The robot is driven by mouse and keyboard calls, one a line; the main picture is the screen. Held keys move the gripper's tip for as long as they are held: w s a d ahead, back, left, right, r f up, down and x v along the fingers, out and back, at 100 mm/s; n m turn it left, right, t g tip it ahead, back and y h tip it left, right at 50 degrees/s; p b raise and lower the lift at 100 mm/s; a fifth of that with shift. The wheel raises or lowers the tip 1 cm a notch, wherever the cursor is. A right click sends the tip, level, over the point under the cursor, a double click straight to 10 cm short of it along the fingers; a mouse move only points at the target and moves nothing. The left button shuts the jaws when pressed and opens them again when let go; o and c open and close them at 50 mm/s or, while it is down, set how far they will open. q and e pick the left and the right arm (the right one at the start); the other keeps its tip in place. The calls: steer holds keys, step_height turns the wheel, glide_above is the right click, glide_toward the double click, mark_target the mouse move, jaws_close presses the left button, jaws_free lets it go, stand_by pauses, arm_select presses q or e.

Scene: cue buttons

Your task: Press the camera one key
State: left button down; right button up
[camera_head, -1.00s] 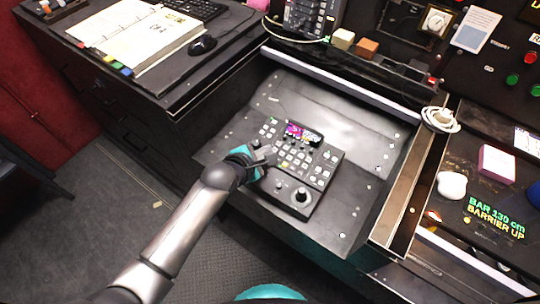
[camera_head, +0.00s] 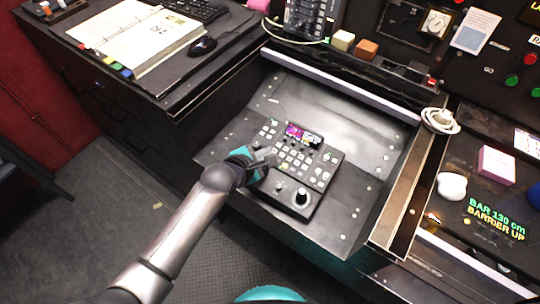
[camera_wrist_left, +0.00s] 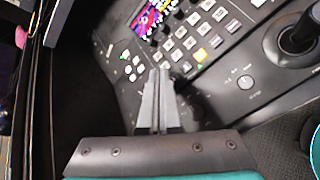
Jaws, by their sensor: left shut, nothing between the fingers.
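The control panel (camera_head: 315,183) with its keys, small colour screen (camera_head: 303,135) and joystick (camera_head: 301,196) lies on the grey sloped console. I cannot read which key is camera one. My left gripper (camera_head: 272,158) is shut and empty at the panel's left edge, by the key rows. In the left wrist view its closed fingertips (camera_wrist_left: 160,75) cover part of the panel close to the lower-left keys; I cannot tell whether they touch. My right gripper is not in view.
An open binder (camera_head: 140,40) and a black mouse (camera_head: 203,46) lie on the desk at upper left. A light rail (camera_head: 340,88) borders the console's back. The console right of the panel is bare.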

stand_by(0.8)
arm_select(q)
steer(key=shift+f, duration=0.4)
steer(key=shift+w+f, duration=0.1)
steer(key=shift+f, duration=0.25)
stand_by(0.4)
steer(key=shift+r+p, duration=0.75)
steer(key=shift+p, duration=0.05)
steer(key=r+p, duration=0.1)
steer(key=p, duration=0.1)
steer(key=r+p, duration=0.4)
steer(key=shift+s+a, duration=0.2)
steer(key=shift+s, duration=0.2)
